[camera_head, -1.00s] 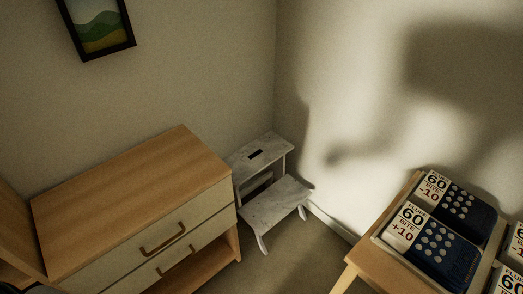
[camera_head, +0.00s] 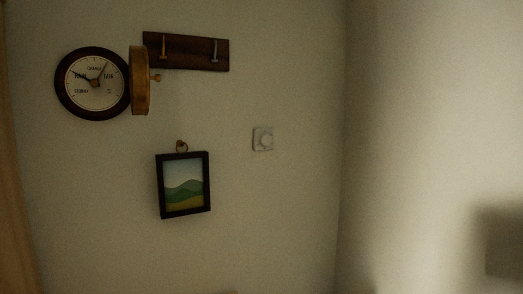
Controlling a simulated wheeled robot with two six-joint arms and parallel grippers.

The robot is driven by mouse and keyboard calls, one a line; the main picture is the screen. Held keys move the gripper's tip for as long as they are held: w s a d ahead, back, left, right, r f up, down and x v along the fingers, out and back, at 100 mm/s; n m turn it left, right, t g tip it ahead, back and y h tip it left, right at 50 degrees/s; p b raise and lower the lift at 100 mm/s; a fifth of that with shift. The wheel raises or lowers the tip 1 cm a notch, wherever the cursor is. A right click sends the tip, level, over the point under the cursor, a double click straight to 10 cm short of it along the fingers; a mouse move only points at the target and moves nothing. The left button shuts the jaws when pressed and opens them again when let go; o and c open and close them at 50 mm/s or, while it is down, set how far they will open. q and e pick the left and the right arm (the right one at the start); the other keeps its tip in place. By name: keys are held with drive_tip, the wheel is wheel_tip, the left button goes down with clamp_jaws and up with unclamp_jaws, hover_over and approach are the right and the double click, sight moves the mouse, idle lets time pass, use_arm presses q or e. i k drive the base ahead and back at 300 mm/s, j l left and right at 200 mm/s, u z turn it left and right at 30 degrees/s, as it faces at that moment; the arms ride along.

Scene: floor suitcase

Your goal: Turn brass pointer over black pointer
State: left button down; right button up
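A round barometer (camera_head: 93,104) with a dark rim and a pale dial hangs on the wall at the upper left. Its brass-coloured glass frame (camera_head: 140,80) stands swung open at the right side, seen nearly edge-on, with a small knob on it. Two thin pointers (camera_head: 96,82) meet at the dial's centre. One points up and left towards "RAIN", the other up and right, so they are apart. They are too small and dim to tell which is brass and which black. Neither gripper is in view.
A dark hook rack (camera_head: 188,52) with two hooks is right of the barometer. A framed landscape picture (camera_head: 183,186) hangs slightly tilted below, from a ring. A white wall dial or switch (camera_head: 263,139) is further right. The wall corner is right of centre; a shadow lies far right.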

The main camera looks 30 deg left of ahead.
sight(94, 83)
drive_tip(key=u, duration=1.85)
